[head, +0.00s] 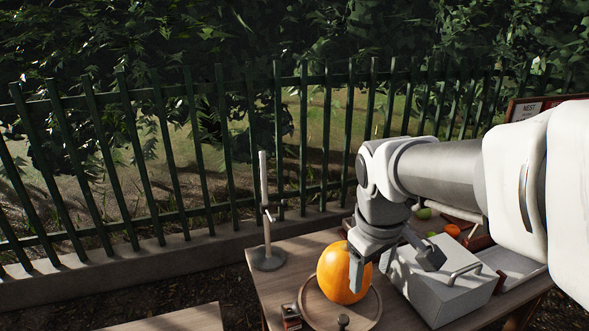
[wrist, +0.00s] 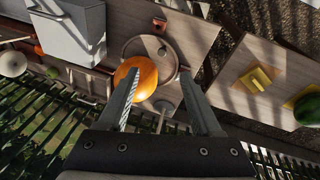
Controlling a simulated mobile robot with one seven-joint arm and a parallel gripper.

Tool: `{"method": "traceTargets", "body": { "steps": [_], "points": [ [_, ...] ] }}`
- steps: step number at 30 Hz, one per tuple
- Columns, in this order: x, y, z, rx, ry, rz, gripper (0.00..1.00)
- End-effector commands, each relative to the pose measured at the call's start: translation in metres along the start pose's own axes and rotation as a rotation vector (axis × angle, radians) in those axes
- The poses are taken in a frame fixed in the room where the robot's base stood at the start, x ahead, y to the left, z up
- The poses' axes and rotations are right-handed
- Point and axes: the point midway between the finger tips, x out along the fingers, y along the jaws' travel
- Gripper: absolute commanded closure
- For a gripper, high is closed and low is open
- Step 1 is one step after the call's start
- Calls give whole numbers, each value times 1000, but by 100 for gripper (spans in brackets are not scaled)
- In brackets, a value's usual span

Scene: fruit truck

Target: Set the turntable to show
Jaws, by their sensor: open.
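The round turntable (head: 374,308) lies on the wooden table, with a large orange fruit (head: 338,272) on it. The turntable (wrist: 171,50) and the fruit (wrist: 137,73) also show in the wrist view. A small knob (head: 343,321) shows at the turntable's near side in the head view. My gripper (head: 394,264) is open and points down beside the fruit. In the wrist view, one finger of my gripper (wrist: 161,80) overlaps the fruit, and the gap between the fingers looks empty. I cannot tell whether that finger touches the fruit. No setting mark is readable.
A grey box with a handle (head: 440,283) stands right of the turntable. A metal post stand (head: 268,257) is behind left, and a small reddish block (head: 291,314) is at left. Smaller fruits (head: 452,231) lie behind the box. A green fence runs along the back.

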Motion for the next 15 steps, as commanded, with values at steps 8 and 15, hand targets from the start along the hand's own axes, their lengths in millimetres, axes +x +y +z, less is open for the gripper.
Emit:
{"method": "traceTargets", "body": {
  "steps": [8, 15],
  "points": [
    [45, 21, -47, -279, -97, -106, 34],
    [84, 28, -72, -453, -114, -202, 34]
  ]
}}
